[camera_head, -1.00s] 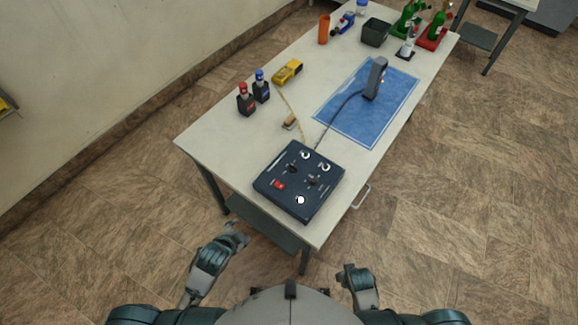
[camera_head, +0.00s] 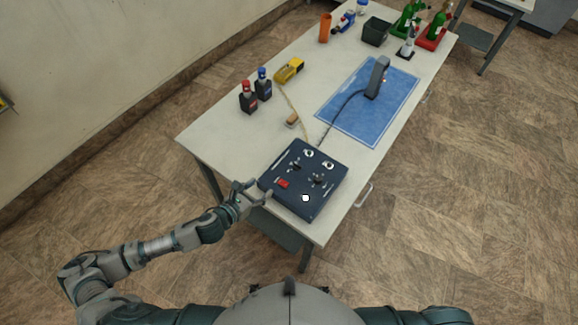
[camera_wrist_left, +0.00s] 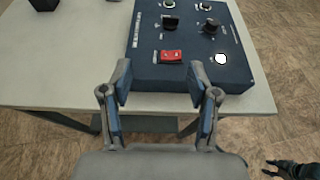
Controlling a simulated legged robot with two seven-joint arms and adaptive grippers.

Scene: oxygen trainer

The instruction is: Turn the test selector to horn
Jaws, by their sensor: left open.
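The dark blue control box (camera_head: 293,207) sits at the table's near end. It carries two black knobs, one farther left (camera_head: 295,167) and one nearer right (camera_head: 318,181). Both show in the left wrist view, left knob (camera_wrist_left: 170,22) and right knob (camera_wrist_left: 211,27). Their labels are too small to read, so I cannot tell which is the test selector. My left gripper (camera_head: 252,191) is open and empty at the box's near left edge. In the left wrist view its fingers (camera_wrist_left: 160,82) stand apart, below the red switch. Part of my right gripper (camera_wrist_left: 288,168) shows there, jaws unclear.
The box also has a red switch (camera_head: 282,183), a white round button (camera_head: 305,198) and two small gauges. A blue mat (camera_head: 350,118) with a grey device (camera_head: 377,76) lies behind. Two dark bottles (camera_head: 248,100) and a yellow meter (camera_head: 289,69) stand farther left.

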